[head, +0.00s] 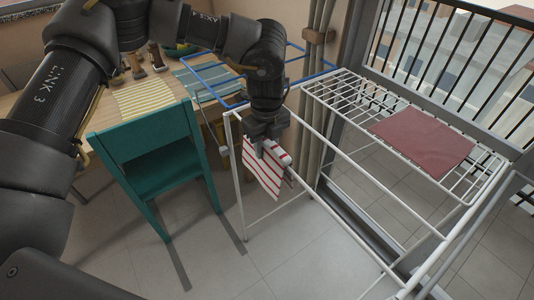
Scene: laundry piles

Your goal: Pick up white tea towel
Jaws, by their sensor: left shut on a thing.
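A white tea towel with red stripes (262,172) hangs folded beneath my left gripper (270,146), at the left end of the white drying rack (376,176). My left gripper points down and is shut on the towel's upper part. Its fingers hide the top edge of the cloth. I cannot tell whether the towel also touches the rack's rail. My right gripper is not in view.
A dark red cloth (424,141) lies flat on the rack's right wing. A teal chair (152,164) stands left of the rack. Behind it, a wooden table (100,112) carries yellow and blue striped cloths. A barred railing is at right; tiled floor is clear in front.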

